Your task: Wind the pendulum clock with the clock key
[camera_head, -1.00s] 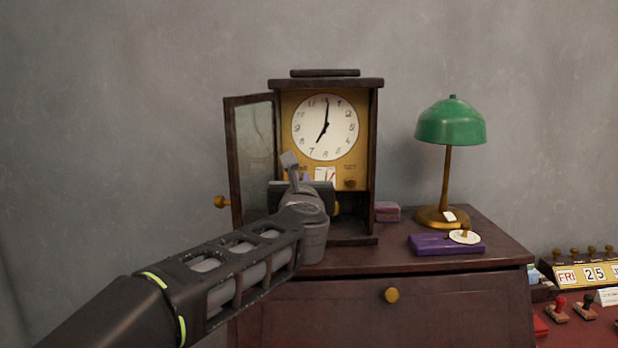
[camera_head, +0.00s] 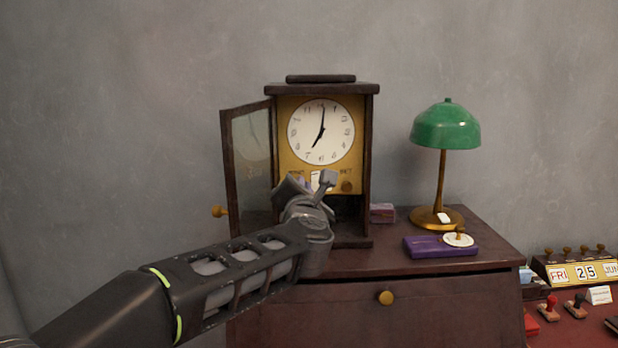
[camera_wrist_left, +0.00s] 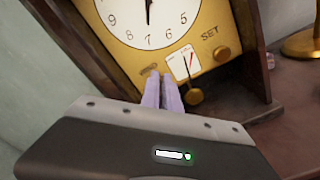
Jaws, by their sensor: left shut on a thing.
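The pendulum clock (camera_head: 275,140) stands on the dark wooden cabinet with its glass door (camera_head: 252,165) swung open to the left. Its white dial (camera_head: 321,131) reads about seven. My left gripper (camera_head: 304,183) is in front of the lower left of the brass face. In the left wrist view, its two pale purple fingers (camera_wrist_left: 163,92) are close together at the face, left of the small white gauge (camera_wrist_left: 183,63). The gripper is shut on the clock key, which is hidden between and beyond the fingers. The SET knob (camera_wrist_left: 222,53) is to the right. My right gripper is out of view.
A green lamp (camera_head: 446,127) and a purple box (camera_head: 440,247) with a white disc stand to the right on the cabinet (camera_head: 330,312). A small purplish box (camera_head: 382,213) is beside the clock. A calendar (camera_head: 580,272) and stamps are at far right.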

